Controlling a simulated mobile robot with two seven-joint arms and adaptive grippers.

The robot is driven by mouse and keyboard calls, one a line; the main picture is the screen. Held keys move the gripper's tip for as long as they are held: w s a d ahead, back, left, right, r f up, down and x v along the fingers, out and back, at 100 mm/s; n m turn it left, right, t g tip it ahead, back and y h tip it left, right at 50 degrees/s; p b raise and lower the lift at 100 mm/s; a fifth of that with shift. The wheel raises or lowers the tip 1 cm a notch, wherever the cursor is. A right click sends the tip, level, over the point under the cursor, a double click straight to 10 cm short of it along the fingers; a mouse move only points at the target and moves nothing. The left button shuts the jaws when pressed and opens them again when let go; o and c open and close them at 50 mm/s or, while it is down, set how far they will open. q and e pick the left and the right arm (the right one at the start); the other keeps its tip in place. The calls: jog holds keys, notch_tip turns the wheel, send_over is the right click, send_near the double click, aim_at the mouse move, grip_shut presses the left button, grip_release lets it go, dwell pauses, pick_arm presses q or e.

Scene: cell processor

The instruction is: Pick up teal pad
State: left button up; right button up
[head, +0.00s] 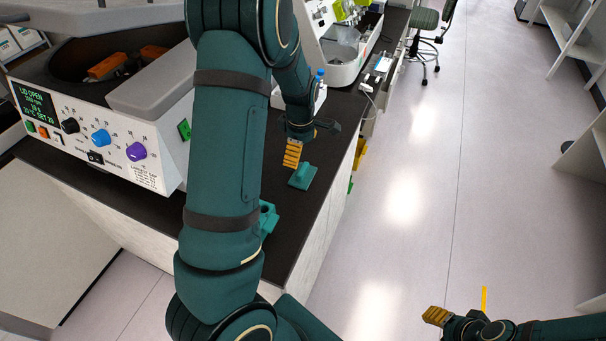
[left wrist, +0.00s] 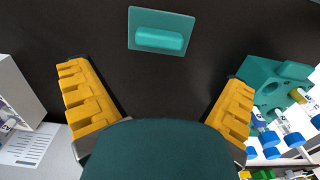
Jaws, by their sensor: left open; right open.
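The teal pad (head: 302,177) lies on the dark bench top near its right edge in the head view. It is a flat plate with a raised rounded ridge. My left gripper (head: 292,153) is just behind and above it, apart from it. In the left wrist view the pad (left wrist: 160,30) is at the top centre, beyond the open fingers of my left gripper (left wrist: 155,76), with nothing between them. My right gripper (head: 437,316) is at the lower right, over the floor and away from the bench.
A machine with coloured knobs (head: 92,135) stands at the left. A teal rack with blue-capped tubes (left wrist: 268,88) is close to the right finger in the left wrist view. Another teal piece (head: 268,218) is partly hidden by my left arm.

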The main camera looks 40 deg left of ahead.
aim_at(303, 169)
pick_arm(q)
jog(key=f, duration=0.8)
jog(key=shift+w+d, duration=0.15)
jog(key=shift+d, duration=0.1)
jog(key=c, duration=1.1)
